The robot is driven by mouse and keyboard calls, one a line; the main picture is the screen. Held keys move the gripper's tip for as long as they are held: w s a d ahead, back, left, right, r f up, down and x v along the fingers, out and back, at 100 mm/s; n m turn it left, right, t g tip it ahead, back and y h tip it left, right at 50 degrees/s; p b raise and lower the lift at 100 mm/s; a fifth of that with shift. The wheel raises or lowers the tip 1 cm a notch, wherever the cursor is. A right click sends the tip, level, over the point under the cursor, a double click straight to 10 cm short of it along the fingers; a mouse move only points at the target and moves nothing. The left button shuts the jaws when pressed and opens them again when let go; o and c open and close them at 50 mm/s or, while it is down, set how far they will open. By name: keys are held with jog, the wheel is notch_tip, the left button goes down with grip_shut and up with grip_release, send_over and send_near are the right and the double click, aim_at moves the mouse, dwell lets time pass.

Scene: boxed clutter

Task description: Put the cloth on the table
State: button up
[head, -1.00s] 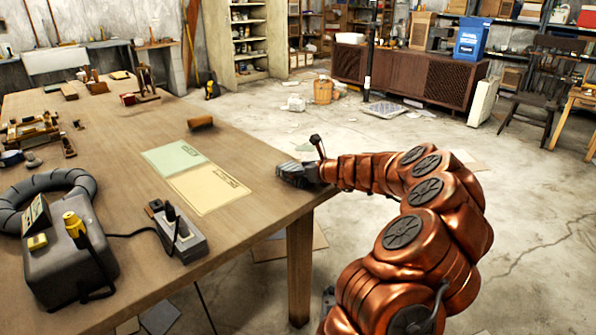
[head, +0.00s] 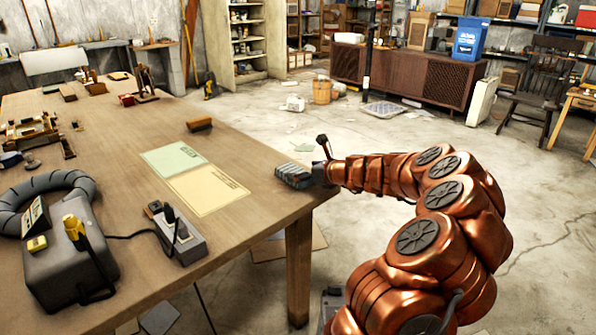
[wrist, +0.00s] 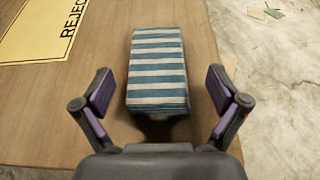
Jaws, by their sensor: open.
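The cloth (wrist: 157,66) is a folded block with blue and white stripes. It lies on the wooden table (wrist: 45,125) near its edge, and it also shows in the head view (head: 293,176) at the table's front right corner. My gripper (wrist: 160,92) is open, with one purple-padded finger on each side of the cloth's near end and a visible gap on both sides. In the head view my gripper (head: 316,173) is small and its fingers are hard to make out.
A yellow sheet (head: 207,189) and a green sheet (head: 173,158) lie left of the cloth. A grey switch box (head: 180,236), a machine with a hose (head: 70,265) and a brown block (head: 199,125) also stand on the table. Open floor lies to the right.

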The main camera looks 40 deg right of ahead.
jog(key=p+v, duration=0.1)
jog(key=v, duration=0.8)
